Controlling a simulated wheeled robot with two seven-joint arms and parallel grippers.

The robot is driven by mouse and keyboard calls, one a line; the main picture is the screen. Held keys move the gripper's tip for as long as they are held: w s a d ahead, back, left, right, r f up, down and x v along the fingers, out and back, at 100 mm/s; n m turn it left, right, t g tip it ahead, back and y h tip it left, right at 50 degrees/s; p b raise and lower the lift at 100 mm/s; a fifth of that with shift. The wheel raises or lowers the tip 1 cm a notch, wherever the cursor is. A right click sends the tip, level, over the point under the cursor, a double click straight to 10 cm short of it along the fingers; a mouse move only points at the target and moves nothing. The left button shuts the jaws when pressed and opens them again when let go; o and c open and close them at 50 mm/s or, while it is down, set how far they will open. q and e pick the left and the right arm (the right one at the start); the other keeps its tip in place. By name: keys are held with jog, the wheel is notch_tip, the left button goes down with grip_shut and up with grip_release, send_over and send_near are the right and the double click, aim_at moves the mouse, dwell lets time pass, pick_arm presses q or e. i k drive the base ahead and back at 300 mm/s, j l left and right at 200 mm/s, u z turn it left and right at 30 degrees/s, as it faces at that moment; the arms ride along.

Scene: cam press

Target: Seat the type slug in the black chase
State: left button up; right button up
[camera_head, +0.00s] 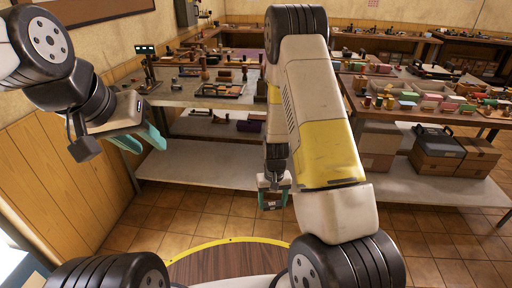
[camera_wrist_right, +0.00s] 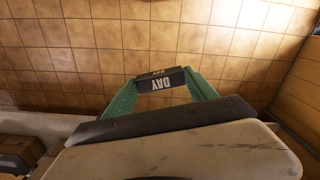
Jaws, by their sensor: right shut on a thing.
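A dark type slug with pale "DAY" lettering (camera_wrist_right: 160,80) is between the green fingertips of my right gripper (camera_wrist_right: 158,88) in the right wrist view. In the head view my right gripper (camera_head: 273,190) hangs low in front of the bench, with the dark slug (camera_head: 271,204) at its tip, above the tiled floor. My left gripper (camera_head: 141,141) is at upper left, its green fingers apart and empty. A dark flat frame (camera_head: 222,90) lies on the bench beyond; it may be the black chase, but it is too small to be sure.
The grey workbench (camera_head: 190,98) carries stamps and small tools, with a lower shelf (camera_head: 200,165) beneath. A right-hand table (camera_head: 375,108) holds colored blocks and trays, with cardboard boxes (camera_head: 435,155) below. A wood-panelled wall (camera_head: 60,175) stands at left. My right arm hides part of the bench.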

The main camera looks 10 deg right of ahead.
aim_at(219, 86)
jog(key=i+j+z, duration=0.15)
jog(key=i+j, duration=0.4)
jog(key=i+j+z, duration=0.2)
jog(key=i+j, duration=0.35)
jog(key=j, duration=0.2)
